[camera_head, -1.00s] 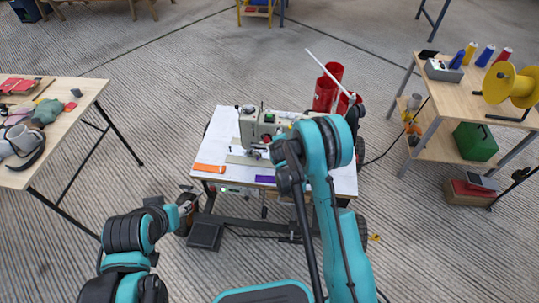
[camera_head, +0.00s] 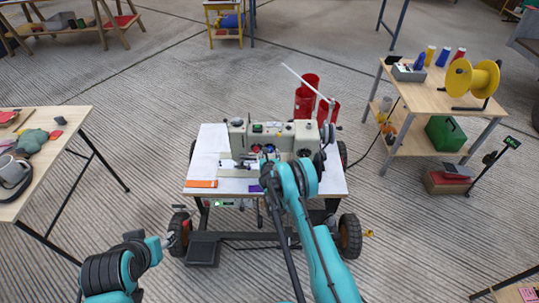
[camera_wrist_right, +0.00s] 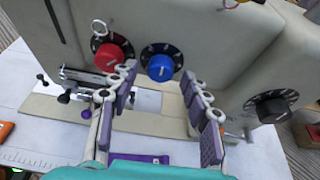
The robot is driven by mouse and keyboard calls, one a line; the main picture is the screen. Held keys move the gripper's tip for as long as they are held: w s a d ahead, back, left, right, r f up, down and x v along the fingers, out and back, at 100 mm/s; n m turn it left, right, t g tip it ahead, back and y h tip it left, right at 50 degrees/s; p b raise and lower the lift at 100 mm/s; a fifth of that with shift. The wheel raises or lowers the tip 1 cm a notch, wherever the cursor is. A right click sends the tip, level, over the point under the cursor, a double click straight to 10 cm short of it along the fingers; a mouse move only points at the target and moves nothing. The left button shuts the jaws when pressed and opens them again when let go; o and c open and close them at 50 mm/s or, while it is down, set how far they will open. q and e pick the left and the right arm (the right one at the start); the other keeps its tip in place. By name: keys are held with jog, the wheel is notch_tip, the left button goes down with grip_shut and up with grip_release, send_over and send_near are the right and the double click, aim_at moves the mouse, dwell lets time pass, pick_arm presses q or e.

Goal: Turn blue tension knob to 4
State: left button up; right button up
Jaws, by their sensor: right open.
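The blue tension knob (camera_wrist_right: 160,67) sits on a black numbered dial on the front of the beige sewing machine (camera_head: 305,135). Its numbers are too small to read. My right gripper (camera_wrist_right: 160,76) is open, with its purple-padded fingers on either side of the blue knob in the right wrist view. I cannot tell whether the pads touch it or how far they reach around it. In the head view my right arm hides part of the machine front. My left gripper (camera_head: 168,241) is at lower left, away from the machine; its jaws are too small to judge.
A red knob (camera_wrist_right: 113,57) is close left of the blue one, and a black knob (camera_wrist_right: 272,106) is to the right. The white sewing table (camera_head: 208,146) carries an orange strip (camera_head: 201,184). A shelf table (camera_head: 421,101) stands at right.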

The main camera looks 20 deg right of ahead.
jog(key=shift+w+d+f, duration=0.15)
jog(key=shift+w, duration=0.3)
grip_shut()
jog(key=m+y, duration=0.1)
jog(key=m+t+y, duration=0.1)
jog(key=m, duration=0.1)
jog(key=shift+d+m, duration=0.2)
jog(key=shift+m, duration=0.1)
jog(key=shift+f+m+t+y, duration=0.1)
jog(key=shift+m+t+y, duration=0.3)
jog(key=shift+m+y, duration=0.65)
jog(key=shift+m, duration=0.25)
